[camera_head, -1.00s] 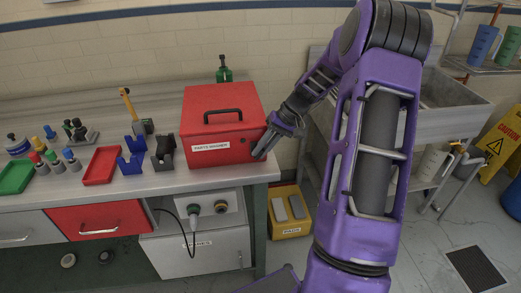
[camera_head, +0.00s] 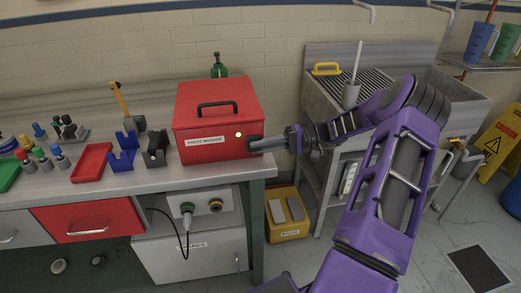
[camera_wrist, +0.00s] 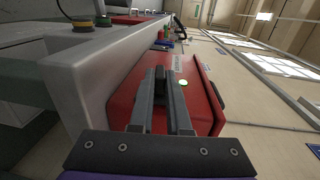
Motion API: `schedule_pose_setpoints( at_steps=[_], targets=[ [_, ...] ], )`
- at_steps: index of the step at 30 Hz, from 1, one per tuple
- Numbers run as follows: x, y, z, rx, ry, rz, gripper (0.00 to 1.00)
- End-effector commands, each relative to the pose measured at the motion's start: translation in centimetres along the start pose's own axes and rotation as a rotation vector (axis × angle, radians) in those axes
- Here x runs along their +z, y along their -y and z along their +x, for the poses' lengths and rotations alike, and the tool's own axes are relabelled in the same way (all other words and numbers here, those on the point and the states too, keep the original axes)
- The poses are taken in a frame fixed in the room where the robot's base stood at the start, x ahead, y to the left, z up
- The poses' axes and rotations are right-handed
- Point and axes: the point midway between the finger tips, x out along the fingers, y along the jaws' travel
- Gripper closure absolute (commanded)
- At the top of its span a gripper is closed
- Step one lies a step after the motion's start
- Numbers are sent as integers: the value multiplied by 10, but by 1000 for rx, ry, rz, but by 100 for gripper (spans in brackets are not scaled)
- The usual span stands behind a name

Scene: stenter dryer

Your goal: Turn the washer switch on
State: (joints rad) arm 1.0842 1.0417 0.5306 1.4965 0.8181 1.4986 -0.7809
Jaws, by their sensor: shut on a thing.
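The red parts washer (camera_head: 217,112) stands at the right end of the bench, lid down with a black handle on top and a white label on its front. My gripper (camera_head: 258,144) reaches in from the right at the front's right side. In the wrist view my gripper (camera_wrist: 162,92) is closed around a dark switch (camera_wrist: 160,75) on the washer's front. The fingers hide most of the switch, so its exact position is unclear.
Left on the bench are a red tray (camera_head: 92,162), blue holder (camera_head: 122,160), black holder (camera_head: 156,149) and several small coloured-top parts.

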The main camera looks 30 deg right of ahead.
Motion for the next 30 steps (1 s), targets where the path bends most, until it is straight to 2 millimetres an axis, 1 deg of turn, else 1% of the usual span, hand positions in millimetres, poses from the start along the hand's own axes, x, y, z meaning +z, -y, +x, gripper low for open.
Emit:
schedule_pose_setpoints(
  at_steps=[3,9,25,26,27,30],
  targets=[
    [0,-2,0,-58,-2,0,100],
    [0,-2,0,-113,-1,-1,100],
    [0,-1,0,-132,0,0,100],
    [0,-2,0,-132,0,0,80],
    [0,-2,0,-131,0,0,72],
    [0,-2,0,-131,0,0,55]
  ],
)
